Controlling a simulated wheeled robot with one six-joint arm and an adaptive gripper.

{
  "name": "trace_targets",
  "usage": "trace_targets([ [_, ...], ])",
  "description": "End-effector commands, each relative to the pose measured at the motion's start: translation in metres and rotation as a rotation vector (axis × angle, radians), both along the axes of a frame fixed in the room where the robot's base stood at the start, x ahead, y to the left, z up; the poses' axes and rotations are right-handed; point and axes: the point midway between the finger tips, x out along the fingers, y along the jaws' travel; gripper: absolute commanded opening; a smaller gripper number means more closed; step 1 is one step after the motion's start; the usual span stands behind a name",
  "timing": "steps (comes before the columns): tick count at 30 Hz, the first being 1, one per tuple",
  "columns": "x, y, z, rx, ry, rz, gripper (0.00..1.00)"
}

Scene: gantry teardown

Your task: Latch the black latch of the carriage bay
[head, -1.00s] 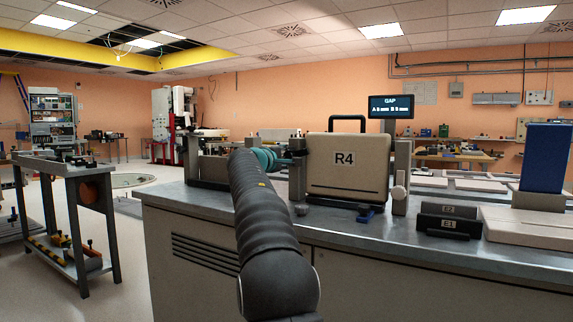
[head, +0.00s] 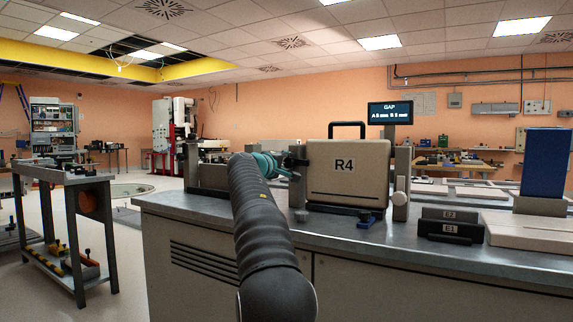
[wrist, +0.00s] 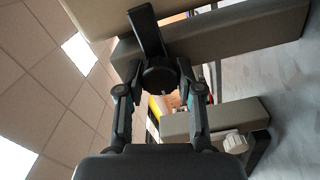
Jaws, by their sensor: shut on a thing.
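The carriage (head: 345,178), a cream box marked R4 with a black top handle, stands upright in the bay between grey posts on the bench. The black latch (wrist: 147,32) shows in the wrist view as a dark lever with a round knob, lying partly against the cream panel. My gripper (wrist: 160,78) is shut on the latch, with one finger on each side of the round knob. In the head view my gripper (head: 287,168) is at the left side of the carriage, and my arm partly hides the contact. I cannot tell whether the latch is fully engaged.
A blue block (head: 544,162) and dark blocks labelled E1 (head: 450,231) and E2 are at the right of the bench. A cart (head: 65,172) stands at the left, with open floor between it and the bench.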

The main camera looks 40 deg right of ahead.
Motion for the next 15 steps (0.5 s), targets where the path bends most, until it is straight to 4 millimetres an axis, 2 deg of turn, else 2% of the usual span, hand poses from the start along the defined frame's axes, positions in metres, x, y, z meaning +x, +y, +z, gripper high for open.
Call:
trace_targets([
  [2, -0.0019, -0.0021, 0.0012, -0.002, -0.001, -0.004, 0.01],
  [3, -0.0019, -0.0021, 0.0012, -0.002, -0.001, -0.004, 0.38],
  [6, -0.0012, -0.0013, 0.001, -0.001, -0.001, -0.002, 0.61],
  [15, 0.0009, 0.0025, 0.0005, -0.001, 0.001, 0.003, 0.61],
])
